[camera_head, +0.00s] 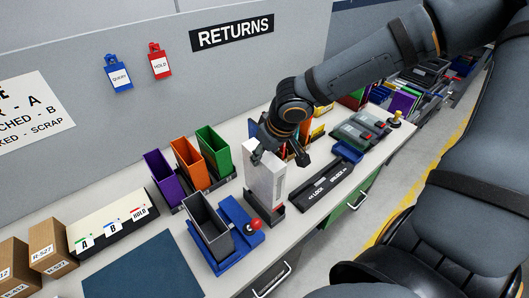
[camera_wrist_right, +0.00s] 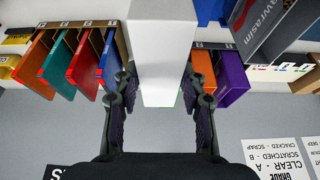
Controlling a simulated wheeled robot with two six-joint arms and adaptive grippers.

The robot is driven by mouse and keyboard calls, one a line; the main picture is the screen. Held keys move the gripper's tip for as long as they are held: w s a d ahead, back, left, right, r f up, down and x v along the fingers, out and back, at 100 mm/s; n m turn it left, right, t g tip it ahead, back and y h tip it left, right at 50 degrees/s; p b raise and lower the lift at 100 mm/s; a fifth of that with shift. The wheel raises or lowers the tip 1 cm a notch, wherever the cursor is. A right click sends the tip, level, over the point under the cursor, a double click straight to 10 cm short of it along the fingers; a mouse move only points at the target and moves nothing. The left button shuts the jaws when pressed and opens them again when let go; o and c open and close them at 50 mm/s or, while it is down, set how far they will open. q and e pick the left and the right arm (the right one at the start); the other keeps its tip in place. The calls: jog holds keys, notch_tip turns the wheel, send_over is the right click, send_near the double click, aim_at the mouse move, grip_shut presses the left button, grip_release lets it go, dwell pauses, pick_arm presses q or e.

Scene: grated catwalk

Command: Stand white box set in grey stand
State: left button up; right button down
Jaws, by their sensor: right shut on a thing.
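The white box set (camera_head: 265,182) is upright on the workbench side of the head view, with grey print on its narrow side. My right gripper (camera_head: 279,155) is shut on its upper part, with one finger on each side. In the right wrist view the white box set (camera_wrist_right: 163,55) runs between the two fingers (camera_wrist_right: 161,100). The dark grey stand (camera_head: 272,217) shows at the lower end of the box. The box's foot is at the stand, but I cannot tell if it rests fully inside. My left gripper is not in view.
Purple, orange and green holders (camera_head: 188,165) stand left of the box. A grey open bin (camera_head: 208,228) and a blue fixture with a red knob (camera_head: 254,225) are close in front. A black lock/unlock panel (camera_head: 322,185) lies to the right. A dark blue mat (camera_head: 145,268) is clear.

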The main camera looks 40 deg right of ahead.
dwell(0.5)
jog(key=shift+f+b, duration=3.5)
jog(key=shift+f, duration=0.5)
jog(key=shift+c, duration=1.4)
grip_release()
notch_tip(320, 180, up, 8)
jog(key=p, duration=0.8)
jog(key=shift+r, duration=0.1)
